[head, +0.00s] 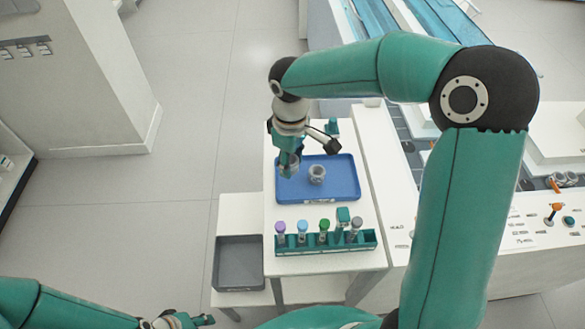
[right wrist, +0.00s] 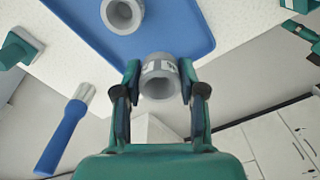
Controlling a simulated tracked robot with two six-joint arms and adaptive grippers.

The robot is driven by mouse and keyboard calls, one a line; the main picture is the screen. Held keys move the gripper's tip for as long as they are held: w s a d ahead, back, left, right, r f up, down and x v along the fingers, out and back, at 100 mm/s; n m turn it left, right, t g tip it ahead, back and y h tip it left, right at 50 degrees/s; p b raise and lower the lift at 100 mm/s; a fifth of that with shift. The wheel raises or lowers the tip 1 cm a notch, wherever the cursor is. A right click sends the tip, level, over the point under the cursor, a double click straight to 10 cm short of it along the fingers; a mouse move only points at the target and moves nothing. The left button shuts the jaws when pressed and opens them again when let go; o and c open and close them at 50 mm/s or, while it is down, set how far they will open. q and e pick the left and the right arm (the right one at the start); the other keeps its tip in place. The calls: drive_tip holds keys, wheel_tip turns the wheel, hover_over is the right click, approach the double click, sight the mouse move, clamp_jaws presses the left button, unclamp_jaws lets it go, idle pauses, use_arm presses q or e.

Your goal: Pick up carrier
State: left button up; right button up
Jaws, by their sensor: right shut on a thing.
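My right gripper (head: 290,165) is over the left part of the blue tray (head: 340,190). In the right wrist view the gripper (right wrist: 160,85) is shut on a grey, hollow round carrier (right wrist: 159,80), with one finger on each side. The open end of this carrier faces the camera. Whether it is clear of the tray I cannot tell. A second grey carrier (head: 317,174) stands on the tray just right of the gripper; it also shows in the right wrist view (right wrist: 122,14). My left gripper (head: 182,320) is low at the left, away from the table; its jaw opening is unclear.
A green rack (head: 325,243) with several tubes in coloured caps stands at the table's front. A grey bin (head: 240,262) sits lower at the left. A small green thing (head: 332,127) stands behind the tray. A blue-and-white brush-like item (right wrist: 65,135) shows in the wrist view.

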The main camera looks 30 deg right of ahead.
wheel_tip(320, 180, up, 20)
drive_tip(key=p, duration=0.6)
drive_tip(key=shift+r+p, duration=0.15)
drive_tip(key=shift+p, duration=0.25)
